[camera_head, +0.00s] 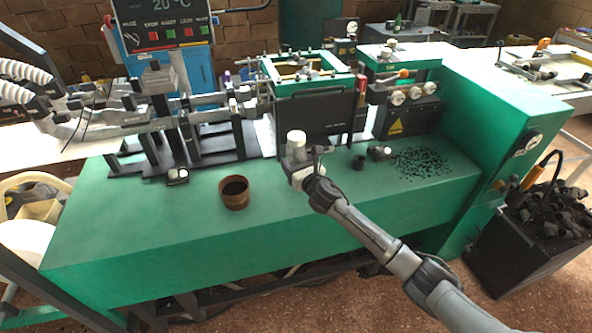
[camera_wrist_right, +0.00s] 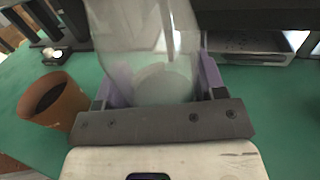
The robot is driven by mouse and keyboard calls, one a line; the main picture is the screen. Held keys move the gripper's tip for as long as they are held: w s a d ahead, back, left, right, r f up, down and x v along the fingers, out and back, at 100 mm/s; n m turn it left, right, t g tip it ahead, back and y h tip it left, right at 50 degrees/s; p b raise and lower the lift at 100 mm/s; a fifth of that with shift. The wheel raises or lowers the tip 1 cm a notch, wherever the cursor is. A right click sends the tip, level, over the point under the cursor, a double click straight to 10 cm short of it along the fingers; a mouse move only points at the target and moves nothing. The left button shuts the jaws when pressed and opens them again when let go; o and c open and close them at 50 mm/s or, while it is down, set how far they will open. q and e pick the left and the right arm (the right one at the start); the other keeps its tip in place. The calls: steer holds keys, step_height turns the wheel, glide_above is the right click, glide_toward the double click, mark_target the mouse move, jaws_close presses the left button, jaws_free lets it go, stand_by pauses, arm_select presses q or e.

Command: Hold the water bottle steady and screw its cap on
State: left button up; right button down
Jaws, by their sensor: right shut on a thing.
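The clear water bottle (camera_wrist_right: 140,28) stands between the purple fingers of my right gripper (camera_wrist_right: 160,84), which is shut on it. Its upper end runs out of the right wrist view. A pale round patch shows at the lower part of the bottle between the fingers. In the head view my right gripper (camera_head: 302,170) is over the green bench, near its middle. A white rounded piece (camera_head: 296,137) shows just above it; I cannot tell whether this is the cap or part of the bottle. My left gripper is not in view.
A brown cup (camera_head: 234,192) stands on the green bench (camera_head: 180,240), left of my right gripper. Black machine frames and a dark box (camera_head: 318,118) stand behind. Small black pieces (camera_head: 420,163) lie scattered to the right. The front left of the bench is clear.

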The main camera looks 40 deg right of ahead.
step_height(320, 180, down, 2)
steer(key=shift+f+b, duration=0.15)
steer(key=shift+b, duration=0.2)
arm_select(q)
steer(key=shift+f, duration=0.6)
arm_select(e)
steer(key=shift+f, duration=0.1)
steer(key=shift+c, duration=0.9)
jaws_free()
